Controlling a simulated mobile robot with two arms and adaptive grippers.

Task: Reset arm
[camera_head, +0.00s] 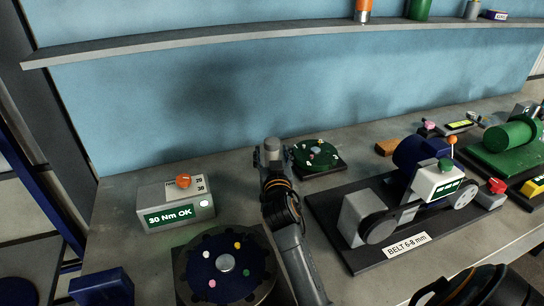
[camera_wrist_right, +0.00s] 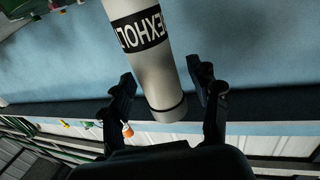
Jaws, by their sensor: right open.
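My right gripper (camera_head: 272,158) is near the middle of the head view, its arm running up from the bottom edge. A grey cylinder (camera_head: 272,145) shows between its dark fingers. In the right wrist view, my right gripper (camera_wrist_right: 162,84) is open. The same light grey cylinder (camera_wrist_right: 163,92) with a black lettered label lies between the fingers, with a gap visible on each side. The picture there is upside down, and the cylinder's far end runs out of the top edge. My left gripper is not in view.
A torque box (camera_head: 176,205) reading "30 Nm OK" and a round blue dial (camera_head: 228,281) stand left of the arm. A green disc (camera_head: 317,154) and a belt machine (camera_head: 438,182) stand right. A shelf (camera_head: 250,37) crosses the blue wall.

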